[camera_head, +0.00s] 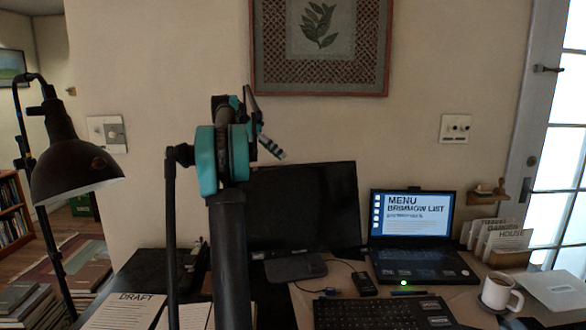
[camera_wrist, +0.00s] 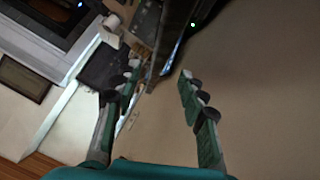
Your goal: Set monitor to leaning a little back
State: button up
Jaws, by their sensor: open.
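The monitor (camera_head: 305,205) is a wide black screen on a low grey foot (camera_head: 296,267), standing on the desk left of the laptop. It looks near upright; its exact tilt is hard to tell. My arm hides its left part in the head view. My gripper (camera_head: 272,150) is raised above the monitor's upper left, apart from it in the picture. In the wrist view my gripper (camera_wrist: 158,78) has its two fingers spread with nothing held between them. A dark slab edge (camera_wrist: 176,38) beyond the fingertips is probably the monitor seen edge-on.
A laptop (camera_head: 411,218) with a lit screen stands right of the monitor. A keyboard (camera_head: 383,313), mouse (camera_head: 364,284) and mug (camera_head: 499,292) are in front. A black lamp (camera_head: 75,168) stands at the left. A framed picture (camera_head: 320,50) hangs above on the wall.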

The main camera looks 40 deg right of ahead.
aim_at(293, 166)
jog(key=x, duration=0.7)
jog(key=shift+s+d+f, duration=0.15)
jog(key=shift+s+f, duration=0.05)
jog(key=shift+f, duration=0.05)
grip_shut()
